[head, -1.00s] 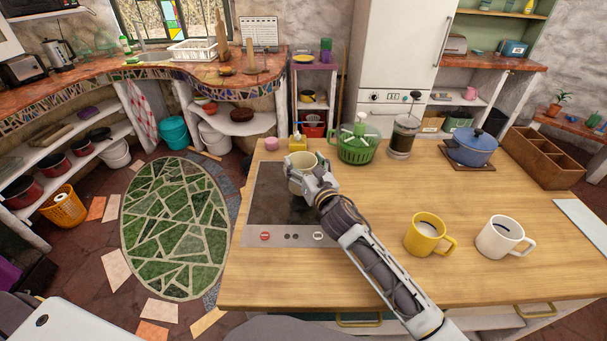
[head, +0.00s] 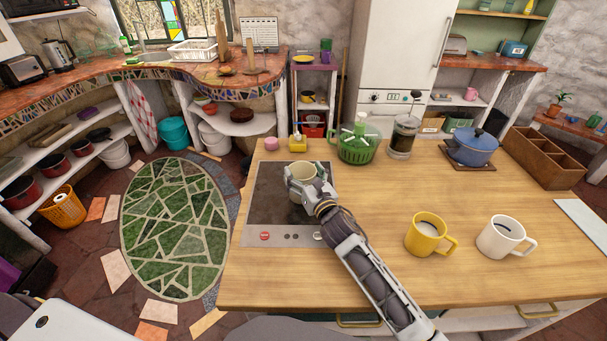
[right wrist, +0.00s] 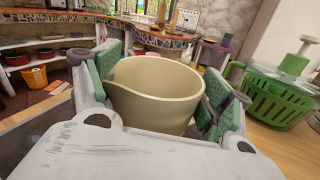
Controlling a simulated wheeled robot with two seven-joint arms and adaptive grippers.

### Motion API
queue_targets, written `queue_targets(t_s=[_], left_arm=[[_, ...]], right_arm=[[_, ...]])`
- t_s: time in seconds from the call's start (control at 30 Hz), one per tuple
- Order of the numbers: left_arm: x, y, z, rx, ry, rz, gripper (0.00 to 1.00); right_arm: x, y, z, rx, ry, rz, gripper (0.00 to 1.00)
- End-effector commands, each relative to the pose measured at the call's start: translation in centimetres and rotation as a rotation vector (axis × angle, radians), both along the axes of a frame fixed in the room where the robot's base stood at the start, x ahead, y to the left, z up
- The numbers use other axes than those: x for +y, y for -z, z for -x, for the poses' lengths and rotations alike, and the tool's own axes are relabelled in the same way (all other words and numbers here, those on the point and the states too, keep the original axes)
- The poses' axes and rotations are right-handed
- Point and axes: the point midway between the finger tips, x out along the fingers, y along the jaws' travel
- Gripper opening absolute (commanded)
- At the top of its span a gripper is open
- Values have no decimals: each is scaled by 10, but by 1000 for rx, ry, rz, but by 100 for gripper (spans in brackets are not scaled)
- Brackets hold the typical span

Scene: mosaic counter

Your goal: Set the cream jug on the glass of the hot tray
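The cream jug (head: 301,171) is upright over the dark glass of the hot tray (head: 262,205), toward its far right part. I cannot tell whether its base touches the glass. My right gripper (head: 312,187) is around the jug from the near right side. In the right wrist view the jug (right wrist: 155,95) sits between the green finger pads (right wrist: 160,85), which look shut on it; its spout points left. The lower part of the jug is hidden by the gripper. My left gripper is not in view.
A green salad spinner (head: 357,146) and a coffee press (head: 403,136) stand behind and right of the tray. A yellow mug (head: 424,235) and a white mug (head: 500,237) stand at right. The tray's near-left glass is clear.

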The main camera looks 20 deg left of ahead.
Motion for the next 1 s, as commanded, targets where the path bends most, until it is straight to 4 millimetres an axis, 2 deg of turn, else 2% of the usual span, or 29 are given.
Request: queue_targets(t_s=[0.03,0.13,0.67,1.0], left_arm=[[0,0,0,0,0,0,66],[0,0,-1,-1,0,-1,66],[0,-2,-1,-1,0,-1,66],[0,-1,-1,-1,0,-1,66]], right_arm=[[0,0,0,1,1,1,88],[0,0,0,0,1,1,100],[-1,-3,0,-1,1,2,100],[-16,0,18,-1,1,3,100]])
